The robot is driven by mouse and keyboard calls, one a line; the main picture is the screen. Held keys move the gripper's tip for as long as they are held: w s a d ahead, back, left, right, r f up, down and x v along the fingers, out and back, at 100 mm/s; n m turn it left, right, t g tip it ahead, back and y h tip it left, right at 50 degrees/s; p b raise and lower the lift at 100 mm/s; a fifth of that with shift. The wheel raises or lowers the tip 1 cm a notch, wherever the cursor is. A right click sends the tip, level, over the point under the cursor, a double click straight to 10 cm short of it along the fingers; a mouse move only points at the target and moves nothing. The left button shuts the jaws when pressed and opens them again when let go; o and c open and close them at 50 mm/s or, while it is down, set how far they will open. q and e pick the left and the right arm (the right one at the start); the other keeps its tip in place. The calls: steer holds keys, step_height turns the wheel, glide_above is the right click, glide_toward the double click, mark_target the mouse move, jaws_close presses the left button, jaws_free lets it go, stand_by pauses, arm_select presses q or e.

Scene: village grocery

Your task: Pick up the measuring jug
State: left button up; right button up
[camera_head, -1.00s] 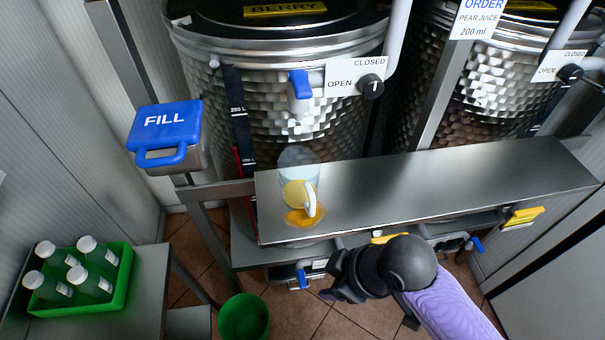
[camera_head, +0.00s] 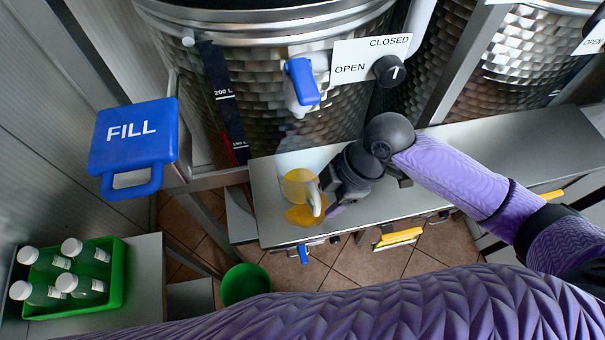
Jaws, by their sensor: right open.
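The measuring jug (camera_head: 298,186) is clear, holds yellow-orange liquid and has a pale handle on its right side. It stands upright on the metal shelf (camera_head: 450,160) below the tank's blue tap (camera_head: 302,82). An orange puddle (camera_head: 299,215) lies at its foot. My right gripper (camera_head: 326,191) is just right of the jug, at its handle. Its jaws are open, partly hidden behind the wrist, and I cannot tell whether they touch the handle. My left gripper is not in view; a purple arm part of mine crosses the bottom.
A blue FILL box (camera_head: 134,140) hangs at left. A green crate (camera_head: 118,285) with several white-capped bottles stands on the lower left table. A green bucket (camera_head: 246,284) is on the floor. The shelf is clear right of my arm.

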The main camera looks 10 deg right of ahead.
mark_target(319, 209)
steer(key=x, duration=0.5)
steer(key=shift+s, duration=0.15)
jaws_close()
stand_by(1.1)
